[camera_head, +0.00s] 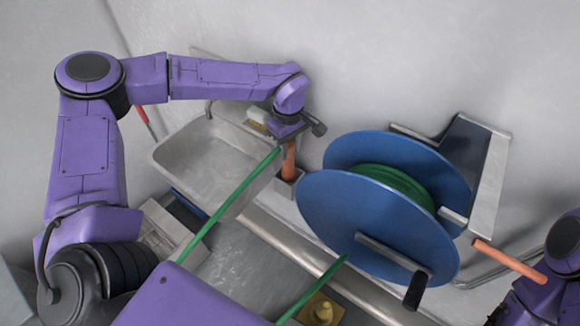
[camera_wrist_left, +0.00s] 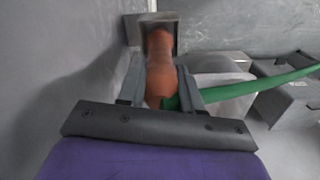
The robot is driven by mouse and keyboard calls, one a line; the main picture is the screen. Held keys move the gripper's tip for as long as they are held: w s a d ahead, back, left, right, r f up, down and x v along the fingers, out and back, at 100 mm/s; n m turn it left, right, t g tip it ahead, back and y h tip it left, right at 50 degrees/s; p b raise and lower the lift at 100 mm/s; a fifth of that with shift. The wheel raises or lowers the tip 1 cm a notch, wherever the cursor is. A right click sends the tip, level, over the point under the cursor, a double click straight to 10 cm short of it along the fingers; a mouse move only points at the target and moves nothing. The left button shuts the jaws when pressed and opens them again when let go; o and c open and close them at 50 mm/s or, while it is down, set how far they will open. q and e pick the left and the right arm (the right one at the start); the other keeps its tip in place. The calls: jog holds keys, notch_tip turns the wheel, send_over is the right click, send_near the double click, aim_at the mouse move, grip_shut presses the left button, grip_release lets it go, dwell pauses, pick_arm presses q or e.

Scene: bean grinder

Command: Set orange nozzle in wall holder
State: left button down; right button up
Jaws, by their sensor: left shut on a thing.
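The orange nozzle (camera_head: 289,160) hangs roughly upright below my left gripper (camera_head: 290,142), with the green hose (camera_head: 228,202) joined near its top. In the left wrist view, the left gripper (camera_wrist_left: 160,78) is shut on the nozzle (camera_wrist_left: 159,72), one finger on each side. The wall holder (camera_head: 287,186) is a small grey square box against the wall. It also shows in the left wrist view (camera_wrist_left: 133,30). The nozzle's far end is at the holder's opening and appears to be inside it. How deep it sits is hidden. My right gripper is out of view.
A blue hose reel (camera_head: 355,225) stands close to the right of the holder. A metal sink (camera_head: 205,160) lies to the left. An orange rod (camera_head: 508,260) is at the right, near my right arm. The green hose crosses the space in front.

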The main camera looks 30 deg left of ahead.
aim_at(289, 161)
pick_arm(q)
notch_tip(289, 161, down, 5)
jog(key=shift+w+f+p, duration=0.1)
jog(key=shift+f+p, duration=0.1)
jog(key=shift+p, duration=0.45)
jog(key=shift+f, duration=0.1)
jog(key=shift+f, duration=0.15)
jog(key=c, duration=0.8)
grip_release()
jog(key=shift+o, duration=0.2)
notch_tip(289, 161, up, 12)
jog(key=shift+r+b, duration=0.15)
jog(key=shift+b, duration=1.05)
